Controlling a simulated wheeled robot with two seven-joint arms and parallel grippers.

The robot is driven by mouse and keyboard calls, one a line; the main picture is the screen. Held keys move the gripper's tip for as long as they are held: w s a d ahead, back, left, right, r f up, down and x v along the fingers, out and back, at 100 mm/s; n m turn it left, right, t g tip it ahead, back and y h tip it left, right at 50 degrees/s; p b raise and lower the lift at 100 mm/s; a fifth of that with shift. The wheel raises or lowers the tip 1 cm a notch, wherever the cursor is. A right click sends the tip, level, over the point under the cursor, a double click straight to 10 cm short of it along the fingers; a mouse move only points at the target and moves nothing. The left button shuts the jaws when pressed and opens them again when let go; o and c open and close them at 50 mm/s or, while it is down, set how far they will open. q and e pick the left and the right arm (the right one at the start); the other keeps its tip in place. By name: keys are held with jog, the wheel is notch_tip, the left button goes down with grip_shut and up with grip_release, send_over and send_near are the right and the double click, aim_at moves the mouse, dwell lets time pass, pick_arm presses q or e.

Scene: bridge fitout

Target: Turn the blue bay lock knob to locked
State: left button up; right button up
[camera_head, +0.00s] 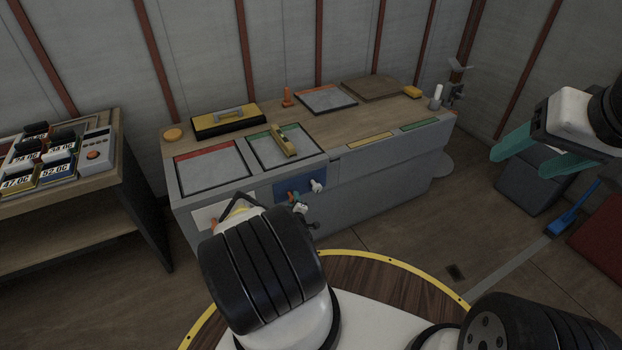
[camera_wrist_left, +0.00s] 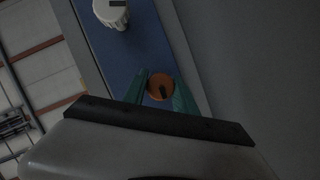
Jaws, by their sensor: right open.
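The blue bay front (camera_head: 291,184) is a blue panel on the near side of the grey workbench. A white knob (camera_head: 317,187) sticks out of it, and it also shows at the top of the left wrist view (camera_wrist_left: 112,12). An orange round knob with a dark mark (camera_wrist_left: 160,84) sits on the same blue panel (camera_wrist_left: 140,45). In the head view my left arm hides part of this gripper (camera_head: 299,204). My right gripper (camera_head: 527,158) is open and empty at the right, away from the bench.
A yellow-and-black case (camera_head: 229,121), trays and a yellow tool (camera_head: 283,140) lie on the bench top. A shelf unit (camera_head: 75,191) with several meters stands at the left. A dark bin (camera_head: 527,184) and a blue brush (camera_head: 566,221) are on the right.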

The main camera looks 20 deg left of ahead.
pick_arm(q)
grip_shut()
jog(key=m+g, duration=0.1)
jog(key=m, duration=0.1)
jog(key=shift+w+r+m+g+y, duration=0.1)
jog(key=shift+m+g+y, duration=0.2)
jog(key=shift+m, duration=0.1)
jog(key=m+g+y, duration=0.1)
jog(key=m+g, duration=0.1)
jog(key=m, duration=0.1)
jog(key=m+g+y, duration=0.1)
jog(key=m, duration=0.2)
jog(key=shift+g, duration=0.3)
jog(key=m+g+y, duration=0.1)
jog(key=m+y, duration=0.1)
jog(key=m, duration=0.1)
jog(key=shift+m+g, duration=0.3)
jog(key=shift+g, duration=0.1)
dwell(0.3)
